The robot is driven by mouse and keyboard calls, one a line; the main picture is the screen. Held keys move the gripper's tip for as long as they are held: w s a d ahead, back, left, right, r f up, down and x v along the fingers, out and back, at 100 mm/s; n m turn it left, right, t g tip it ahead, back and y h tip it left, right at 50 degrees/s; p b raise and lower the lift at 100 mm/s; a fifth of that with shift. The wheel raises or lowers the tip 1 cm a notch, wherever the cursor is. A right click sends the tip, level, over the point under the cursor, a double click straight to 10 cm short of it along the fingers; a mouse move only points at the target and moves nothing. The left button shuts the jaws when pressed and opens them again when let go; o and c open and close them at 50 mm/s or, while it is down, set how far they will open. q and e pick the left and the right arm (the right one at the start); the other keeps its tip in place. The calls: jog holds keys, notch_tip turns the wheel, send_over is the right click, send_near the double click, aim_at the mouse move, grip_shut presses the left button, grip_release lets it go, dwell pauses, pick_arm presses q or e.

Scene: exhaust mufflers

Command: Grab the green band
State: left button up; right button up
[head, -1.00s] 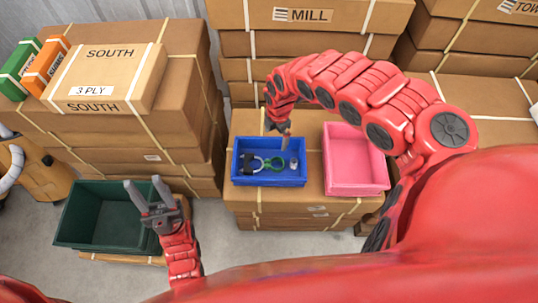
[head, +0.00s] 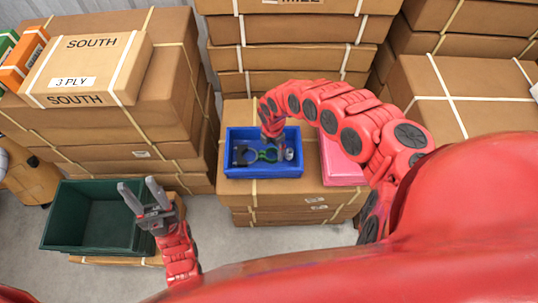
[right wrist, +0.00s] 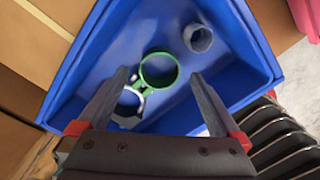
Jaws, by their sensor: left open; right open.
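The green band (right wrist: 159,70) lies in the blue bin (right wrist: 262,74), seen in the right wrist view between and beyond my fingertips. In the head view the green band (head: 270,154) is partly hidden by my right gripper (head: 276,146). My right gripper (right wrist: 159,78) is open and empty, pointing down into the blue bin. A white and black clamp-like part (right wrist: 130,103) lies beside the band, and a grey ring (right wrist: 198,38) lies on its other side. My left gripper (head: 138,192) is open and empty at the dark green bin's right edge.
The dark green bin (head: 62,215) at left looks empty. A pink bin (head: 340,165) stands right of the blue bin, partly hidden by my right arm. Stacked cardboard boxes (head: 160,110) rise at left and behind. The blue bin's walls surround the right gripper.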

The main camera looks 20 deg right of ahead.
jog(key=shift+a+f, duration=0.2)
jog(key=shift+f, duration=0.9)
jog(key=shift+d+f, duration=0.15)
jog(key=shift+f, duration=0.4)
jog(key=shift+c, duration=0.2)
jog(key=c, duration=1.4)
